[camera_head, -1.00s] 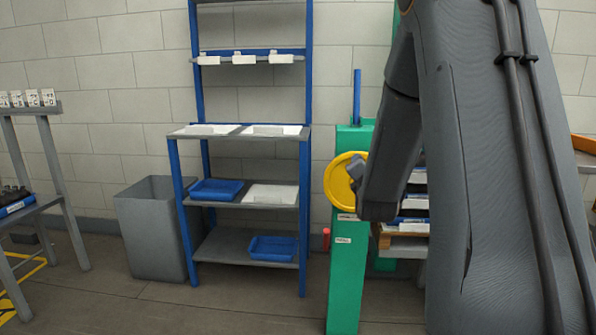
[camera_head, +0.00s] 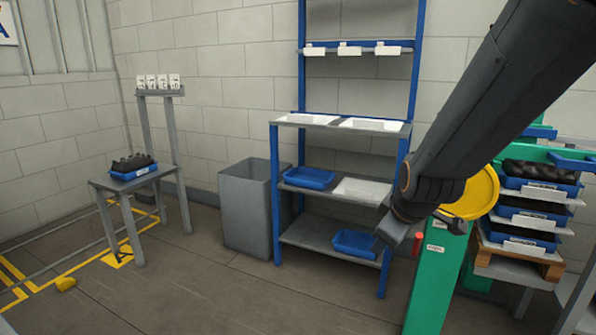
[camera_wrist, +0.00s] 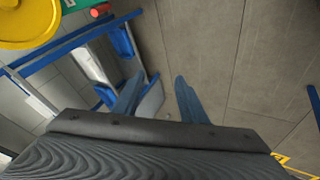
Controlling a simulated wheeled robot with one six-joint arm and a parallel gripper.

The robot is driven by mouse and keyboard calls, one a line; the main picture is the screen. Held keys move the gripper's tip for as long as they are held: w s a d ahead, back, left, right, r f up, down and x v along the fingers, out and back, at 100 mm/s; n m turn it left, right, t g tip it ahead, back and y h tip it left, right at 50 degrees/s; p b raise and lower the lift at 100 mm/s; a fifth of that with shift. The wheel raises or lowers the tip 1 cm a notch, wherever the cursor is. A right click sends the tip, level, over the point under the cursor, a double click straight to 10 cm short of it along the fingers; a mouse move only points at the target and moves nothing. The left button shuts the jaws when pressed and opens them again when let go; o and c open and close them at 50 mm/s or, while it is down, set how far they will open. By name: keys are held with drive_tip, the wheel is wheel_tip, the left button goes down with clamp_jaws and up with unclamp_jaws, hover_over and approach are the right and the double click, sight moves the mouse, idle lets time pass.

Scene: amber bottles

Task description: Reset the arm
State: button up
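My gripper (camera_head: 383,242) hangs at the end of my arm, in front of the lower right side of the blue-framed shelf rack (camera_head: 275,195) in the head view. My arm comes down diagonally from the upper right. In the wrist view my gripper's two blue fingers stand apart with bare floor between them (camera_wrist: 158,85), so my gripper is open and empty. A yellow disc (camera_head: 474,196) on a green post (camera_head: 437,285) is close to my arm, partly hidden behind it. The disc also shows in the wrist view (camera_wrist: 28,22).
A grey bin (camera_head: 247,210) stands left of the rack. A small table (camera_head: 122,182) at left holds a blue tray of dark bottles (camera_head: 133,170). Stacked blue trays (camera_head: 533,213) are at right.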

drive_tip(key=s+a+m+g, duration=0.3)
drive_tip(key=s+a+m, duration=0.1)
drive_tip(key=s, duration=0.7)
drive_tip(key=s+a+m+g, duration=0.3)
drive_tip(key=s+a+g, duration=0.1)
drive_tip(key=s, duration=0.7)
drive_tip(key=d+r+m+p, duration=0.2)
drive_tip(key=d+r+p, duration=0.4)
drive_tip(key=p, duration=0.8)
drive_tip(key=shift+s+d+m, duration=0.3)
drive_tip(key=shift+s+d, duration=0.1)
drive_tip(key=shift+d, duration=0.35)
